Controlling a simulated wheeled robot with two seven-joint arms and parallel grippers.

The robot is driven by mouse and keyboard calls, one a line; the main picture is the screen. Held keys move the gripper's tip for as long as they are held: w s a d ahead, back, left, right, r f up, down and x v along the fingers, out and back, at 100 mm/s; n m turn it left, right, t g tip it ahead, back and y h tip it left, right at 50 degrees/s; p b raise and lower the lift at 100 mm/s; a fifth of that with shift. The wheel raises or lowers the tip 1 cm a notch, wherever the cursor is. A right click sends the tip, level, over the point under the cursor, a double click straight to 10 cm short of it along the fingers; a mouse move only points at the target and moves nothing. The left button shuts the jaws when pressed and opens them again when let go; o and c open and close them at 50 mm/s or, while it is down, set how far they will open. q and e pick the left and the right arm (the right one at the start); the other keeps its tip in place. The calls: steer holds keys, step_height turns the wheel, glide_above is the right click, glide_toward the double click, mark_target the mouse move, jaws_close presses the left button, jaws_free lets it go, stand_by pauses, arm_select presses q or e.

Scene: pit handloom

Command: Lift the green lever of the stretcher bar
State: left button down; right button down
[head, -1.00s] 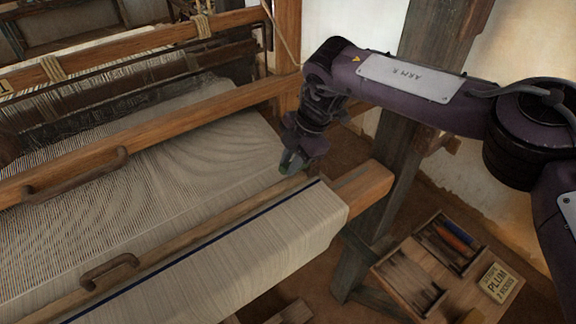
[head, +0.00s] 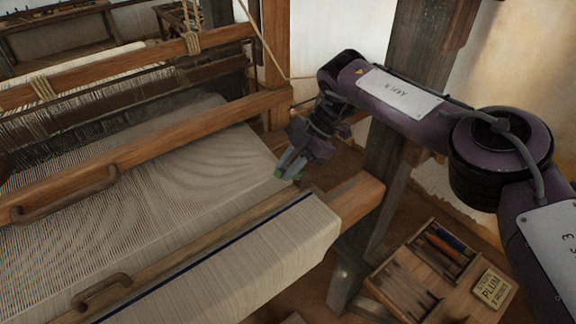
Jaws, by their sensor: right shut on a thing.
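The stretcher bar that the lever belongs to cannot be made out clearly from here. The pale woven cloth (head: 215,165) spreads to the left of the gripper. My left gripper is not in view.
The wooden front beam (head: 355,200), wrapped in cloth, lies just in front of the gripper. A beam with a metal handle (head: 65,195) crosses behind and left. A dark post (head: 385,175) stands to the right. A wooden tool tray (head: 372,283) is lower right.

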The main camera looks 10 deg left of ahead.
steer(key=shift+f, duration=0.1)
steer(key=c, duration=1.3)
jaws_free()
steer(key=shift+w+d+r+b, duration=0.25)
steer(key=shift+d+r+b, duration=0.05)
steer(key=shift+r+b, duration=0.1)
steer(key=b+v, duration=0.1)
steer(key=v, duration=0.5)
steer(key=shift+d+r+b, duration=0.15)
steer(key=shift+r+b, duration=0.2)
steer(key=shift+b, duration=0.05)
steer(key=shift+f, duration=0.1)
